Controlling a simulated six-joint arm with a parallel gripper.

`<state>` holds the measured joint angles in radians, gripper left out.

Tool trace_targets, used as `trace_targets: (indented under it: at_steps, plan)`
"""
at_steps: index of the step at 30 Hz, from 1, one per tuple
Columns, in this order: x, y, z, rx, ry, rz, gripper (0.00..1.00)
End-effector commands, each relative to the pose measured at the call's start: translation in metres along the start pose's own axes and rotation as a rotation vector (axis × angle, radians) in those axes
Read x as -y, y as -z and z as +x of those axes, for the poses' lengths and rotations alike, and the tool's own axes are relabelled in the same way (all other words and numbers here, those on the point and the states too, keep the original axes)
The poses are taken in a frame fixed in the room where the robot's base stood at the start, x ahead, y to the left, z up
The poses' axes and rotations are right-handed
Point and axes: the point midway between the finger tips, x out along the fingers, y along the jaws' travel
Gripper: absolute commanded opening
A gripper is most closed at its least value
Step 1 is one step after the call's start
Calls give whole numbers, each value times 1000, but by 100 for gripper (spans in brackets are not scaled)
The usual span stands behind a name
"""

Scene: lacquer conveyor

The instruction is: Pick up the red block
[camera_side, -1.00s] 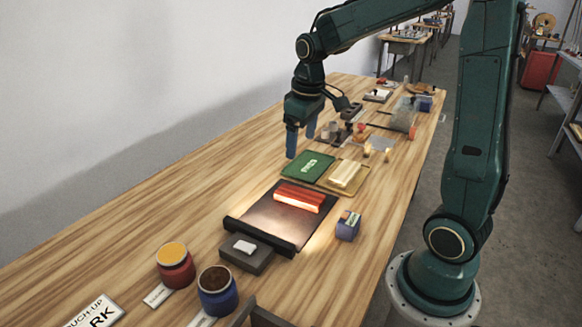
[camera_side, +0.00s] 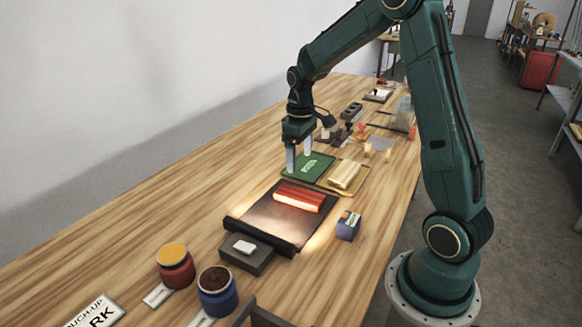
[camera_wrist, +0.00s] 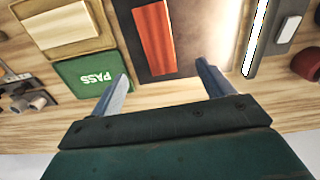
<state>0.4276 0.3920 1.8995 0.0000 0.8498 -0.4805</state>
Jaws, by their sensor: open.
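The red block (camera_side: 299,196) is a long bar lying on the dark conveyor mat (camera_side: 266,216), with a bright glow along its near side. In the wrist view the red block (camera_wrist: 154,38) lies ahead of the fingers, toward the upper middle. My gripper (camera_side: 299,161) is open and empty, above the left edge of the green pad, behind the block in the side view. In the wrist view my gripper (camera_wrist: 165,82) has its fingers spread wide, apart from the block.
The green PASS pad (camera_side: 322,169) and a tan tray (camera_side: 329,182) with a cream block (camera_side: 345,175) adjoin the mat. A blue box (camera_side: 348,226) stands right of it. A grey unit (camera_side: 252,262) with a white piece, a red jar (camera_side: 176,272) and a blue jar (camera_side: 217,296) are nearer.

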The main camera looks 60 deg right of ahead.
Motion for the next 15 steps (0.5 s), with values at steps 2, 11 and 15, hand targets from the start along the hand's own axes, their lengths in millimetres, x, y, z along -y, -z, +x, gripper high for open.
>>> trace_targets:
  at_steps: [2,11,15]
  plan:
    - [0,-1,12,5,2,0,80]
    - [0,-1,55,3,2,0,80]
    - [0,-1,68,2,1,0,80]
